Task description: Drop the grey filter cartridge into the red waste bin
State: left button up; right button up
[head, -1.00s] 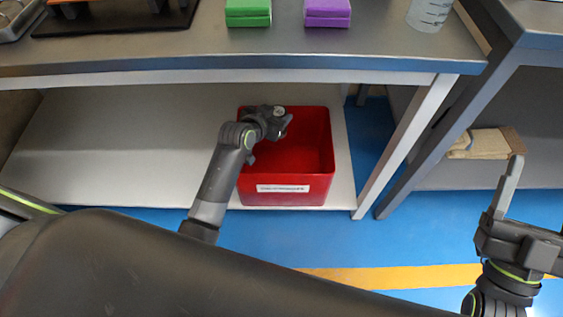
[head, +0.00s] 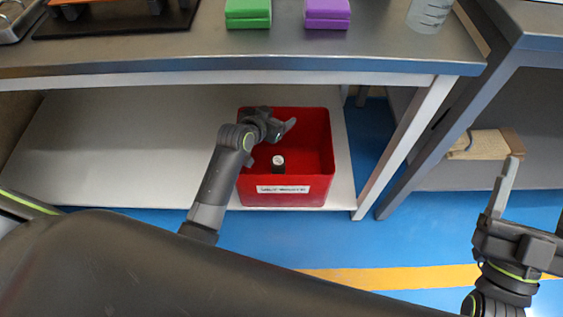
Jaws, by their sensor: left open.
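The grey filter cartridge (head: 278,163), a small dark cylinder with a pale top, is inside the red waste bin (head: 286,197), near its front left. My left gripper (head: 284,130) is over the left part of the bin, open, apart from the cartridge and empty. The bin stands on the lower shelf under the bench, with a white label on its front. My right gripper (head: 525,195) is at the right edge, away from the bin. One finger shows clearly and the rest is partly cut off by the frame.
The steel bench top (head: 180,50) overhangs the pale shelf (head: 120,150). A green block (head: 248,12), a purple block (head: 327,14) and a clear beaker (head: 429,13) stand on it. Bench legs are right of the bin. A beige item (head: 485,144) lies on the right-hand shelf.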

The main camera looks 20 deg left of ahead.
notch_tip(320, 180, down, 15)
jog(key=w+d+m+g+p, duration=0.1)
jog(key=m+g+p, duration=0.2)
jog(key=g, duration=0.7)
pick_arm(q)
jog(key=p+v, duration=0.2)
jog(key=v, duration=1.5)
pick_arm(e)
jog(key=s+a+f+g+y, duration=0.1)
jog(key=s+a+f+g, duration=0.2)
jog(key=s+f+g, duration=0.7)
jog(key=shift+s+f+g+y, duration=0.4)
jog(key=shift+s+f, duration=0.95)
jog(key=shift+s, duration=0.05)
